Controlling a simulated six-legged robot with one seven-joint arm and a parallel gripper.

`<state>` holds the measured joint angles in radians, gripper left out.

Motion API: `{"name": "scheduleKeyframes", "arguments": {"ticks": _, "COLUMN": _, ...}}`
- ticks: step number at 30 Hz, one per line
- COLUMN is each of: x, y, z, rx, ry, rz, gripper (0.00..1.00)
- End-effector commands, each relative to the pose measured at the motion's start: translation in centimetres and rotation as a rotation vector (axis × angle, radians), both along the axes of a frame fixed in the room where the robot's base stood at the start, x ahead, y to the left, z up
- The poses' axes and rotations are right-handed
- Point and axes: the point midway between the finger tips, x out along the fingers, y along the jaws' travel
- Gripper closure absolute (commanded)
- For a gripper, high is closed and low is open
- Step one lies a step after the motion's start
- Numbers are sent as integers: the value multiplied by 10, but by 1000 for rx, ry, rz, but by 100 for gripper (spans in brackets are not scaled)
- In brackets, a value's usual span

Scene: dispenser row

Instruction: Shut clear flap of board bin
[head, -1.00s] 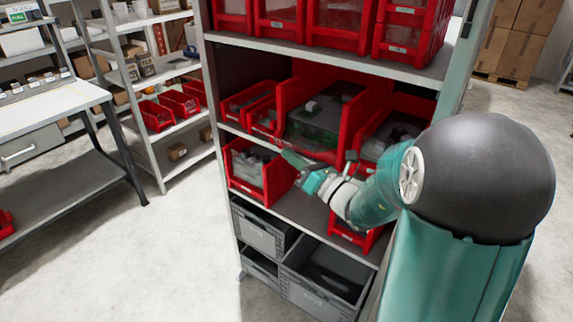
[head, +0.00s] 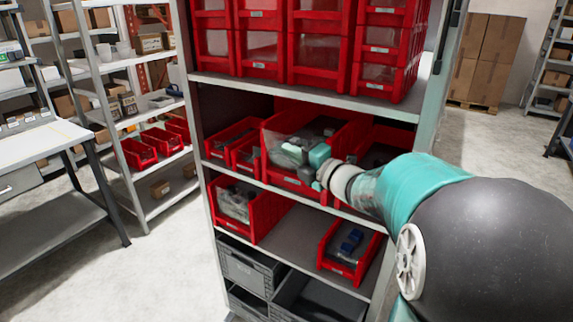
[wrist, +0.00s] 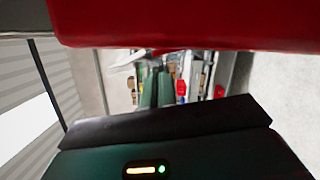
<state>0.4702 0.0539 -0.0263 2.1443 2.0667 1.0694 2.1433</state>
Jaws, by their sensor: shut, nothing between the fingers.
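The board bin is a large red bin (head: 289,182) on the middle shelf in the head view. Its clear flap (head: 276,146) shows as a see-through panel across its front opening, standing out at a slant. My gripper (head: 288,153) is at this front, its pale, blurred end overlapping the flap; I cannot tell if they touch. My gripper is shut and holds nothing. In the wrist view its green fingers (wrist: 156,88) lie together, below a wide red edge (wrist: 190,22) that fills the top. The bin's contents are mostly hidden or dark.
Smaller red bins (head: 232,137) stand left of it, and another is partly behind my arm. Large red bins (head: 318,65) fill the shelf above. Below are a red bin with clear front (head: 262,217), one with blue items (head: 340,262), and grey crates (head: 245,265).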

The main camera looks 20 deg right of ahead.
Motion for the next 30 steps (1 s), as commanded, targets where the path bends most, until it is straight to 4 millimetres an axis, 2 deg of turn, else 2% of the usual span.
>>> {"name": "scheduleKeyframes", "arguments": {"ticks": 12, "x": 15, "y": -18, "z": 11, "rx": 182, "ry": 131, "rz": 2, "gripper": 100}}
{"name": "scheduleKeyframes", "arguments": {"ticks": 30, "x": 17, "y": -21, "z": 12, "rx": 211, "ry": 151, "rz": 2, "gripper": 100}}
